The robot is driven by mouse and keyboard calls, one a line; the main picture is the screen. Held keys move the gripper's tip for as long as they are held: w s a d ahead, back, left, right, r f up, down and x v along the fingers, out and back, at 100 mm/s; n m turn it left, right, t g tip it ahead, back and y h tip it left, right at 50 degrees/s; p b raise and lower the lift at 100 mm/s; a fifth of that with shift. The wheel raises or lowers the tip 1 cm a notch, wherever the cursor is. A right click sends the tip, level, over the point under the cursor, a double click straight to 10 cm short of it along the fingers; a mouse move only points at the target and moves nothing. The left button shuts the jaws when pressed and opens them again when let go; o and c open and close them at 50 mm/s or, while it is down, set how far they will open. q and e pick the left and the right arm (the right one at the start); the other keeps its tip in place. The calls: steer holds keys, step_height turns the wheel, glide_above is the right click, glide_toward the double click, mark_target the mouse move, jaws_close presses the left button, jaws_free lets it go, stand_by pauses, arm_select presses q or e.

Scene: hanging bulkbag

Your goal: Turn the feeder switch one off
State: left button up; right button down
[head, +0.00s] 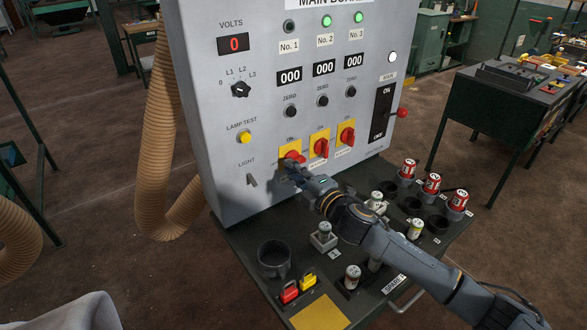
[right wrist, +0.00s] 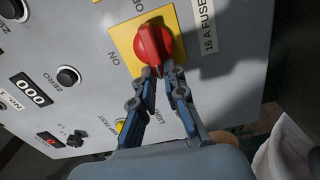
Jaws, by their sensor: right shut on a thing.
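Feeder switch one is a red rotary knob (head: 292,155) on a yellow plate, the leftmost of three on the grey main board (head: 225,120). In the right wrist view, the red knob (right wrist: 150,42) sits on its yellow plate (right wrist: 122,38), with an ON label beside it. My right gripper (head: 289,167) reaches the knob from the front. Its fingertips (right wrist: 166,72) are closed on the knob's near end and hide part of it. The No. 1 lamp (head: 289,27) is dark; the No. 2 (head: 326,21) and No. 3 (head: 358,17) lamps are green. My left gripper is not in view.
Two more red switches (head: 321,148) (head: 347,136) stand close to the right. Below lies a dark shelf with a black round holder (head: 273,258), red-and-white cans (head: 432,183), and red and yellow padlocks (head: 289,292). A tan hose (head: 157,130) hangs left of the board.

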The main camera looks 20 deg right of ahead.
steer(key=shift+f+n, duration=0.1)
steer(key=shift+n, duration=0.2)
stand_by(0.4)
steer(key=c, duration=1.4)
jaws_free()
steer(key=v, duration=1.2)
